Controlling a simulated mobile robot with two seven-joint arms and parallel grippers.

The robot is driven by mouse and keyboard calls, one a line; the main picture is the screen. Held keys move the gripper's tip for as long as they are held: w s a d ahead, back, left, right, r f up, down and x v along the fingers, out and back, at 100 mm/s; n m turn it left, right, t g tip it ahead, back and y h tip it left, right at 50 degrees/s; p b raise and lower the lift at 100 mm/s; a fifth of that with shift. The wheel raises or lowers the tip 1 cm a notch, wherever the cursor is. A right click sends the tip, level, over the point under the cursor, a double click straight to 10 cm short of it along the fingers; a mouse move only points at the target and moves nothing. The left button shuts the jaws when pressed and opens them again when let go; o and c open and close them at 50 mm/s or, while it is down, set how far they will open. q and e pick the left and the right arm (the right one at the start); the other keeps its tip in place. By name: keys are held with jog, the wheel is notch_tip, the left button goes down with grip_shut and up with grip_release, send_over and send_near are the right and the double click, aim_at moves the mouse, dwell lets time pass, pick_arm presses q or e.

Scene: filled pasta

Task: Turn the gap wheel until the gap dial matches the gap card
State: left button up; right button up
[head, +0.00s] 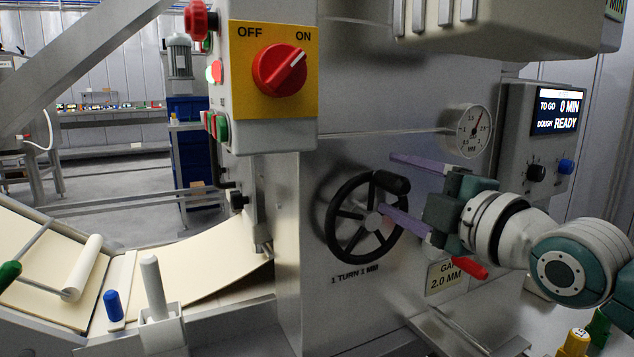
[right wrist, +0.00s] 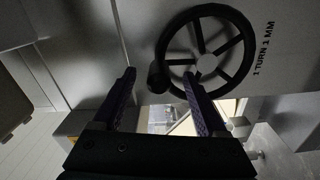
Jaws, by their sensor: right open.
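The gap wheel (head: 372,221) is a black spoked handwheel on the machine's steel face, marked "1 TURN 1 MM". Its black crank knob (head: 392,183) is at the upper right of the rim. The gap dial (head: 468,130) is a round white gauge up and right of the wheel; its needle points up and slightly right, its exact reading too small to tell. The gap card (head: 444,279) reads 2.0 MM. My right gripper (head: 387,184) is open, its purple fingers pointing at the wheel. In the right wrist view the knob (right wrist: 156,77) appears between the fingertips.
A red-handled lever (head: 470,266) is just below my right gripper. A yellow switch box (head: 273,70) stands left of the wheel, its red knob turned towards ON. A screen (head: 558,112) reads 0 MIN and DOUGH READY. A dough sheet (head: 200,290) lies at lower left.

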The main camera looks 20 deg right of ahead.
jog(key=s+p, duration=0.3)
jog(key=s, duration=0.4)
jog(key=shift+s+d+p, duration=0.3)
jog(key=shift+p, duration=0.1)
jog(key=s+a+r+m+g+p, duration=0.3)
jog(key=s+m+g+p, duration=0.2)
jog(key=s+p, duration=0.25)
jog(key=s+a+r+m+g+h+p, duration=0.1)
jog(key=s+a+r+m+g+p, duration=0.35)
jog(key=s+p, duration=0.3)
jog(key=s+a+r+m+g+p, duration=0.2)
jog(key=s+m+g+p, duration=0.3)
jog(key=s+p, duration=0.25)
notch_tip(320, 180, up, 37)
jog(key=p, duration=3.5)
jog(key=shift+s+p, duration=0.25)
jog(key=shift+p, duration=0.1)
jog(key=shift+f, duration=0.15)
